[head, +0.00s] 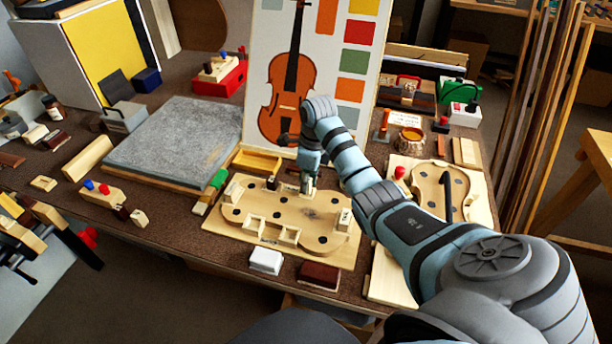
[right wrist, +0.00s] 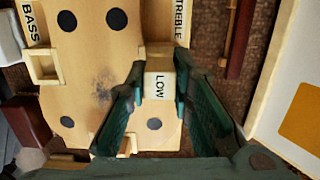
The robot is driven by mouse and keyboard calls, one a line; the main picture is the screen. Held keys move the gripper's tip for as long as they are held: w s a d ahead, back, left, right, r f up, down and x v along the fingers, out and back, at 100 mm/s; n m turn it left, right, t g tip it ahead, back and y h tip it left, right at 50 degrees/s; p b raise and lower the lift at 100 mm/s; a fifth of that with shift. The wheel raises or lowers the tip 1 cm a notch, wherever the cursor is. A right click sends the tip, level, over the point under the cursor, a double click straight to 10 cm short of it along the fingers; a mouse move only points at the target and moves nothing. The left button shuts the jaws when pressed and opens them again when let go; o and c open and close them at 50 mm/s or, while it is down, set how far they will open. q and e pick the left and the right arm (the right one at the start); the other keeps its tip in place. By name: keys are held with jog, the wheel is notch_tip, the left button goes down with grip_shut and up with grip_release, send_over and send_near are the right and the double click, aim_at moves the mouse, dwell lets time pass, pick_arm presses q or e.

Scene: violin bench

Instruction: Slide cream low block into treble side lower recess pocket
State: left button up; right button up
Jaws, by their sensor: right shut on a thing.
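The cream low block (right wrist: 160,87), marked LOW, is between the fingers of my right gripper (right wrist: 161,66) in the right wrist view. The gripper is shut on it. The block is at the treble-side edge of the wooden violin mould (right wrist: 98,55), just next to a framed recess pocket (right wrist: 158,49). I cannot tell whether it is partly inside the pocket or above it. In the head view my right gripper (head: 307,187) points down at the far edge of the mould (head: 285,213), and it hides the block. My left gripper is not in view.
A white block (head: 266,261) and a dark red block (head: 319,275) lie in front of the mould. A wooden tray (head: 258,161) and a violin poster (head: 320,70) stand behind it. A grey slab (head: 185,140) is to the left, a violin body board (head: 440,185) to the right.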

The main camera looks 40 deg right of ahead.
jog(key=shift+f+b, duration=0.45)
jog(key=shift+f, duration=0.25)
jog(key=o, duration=0.8)
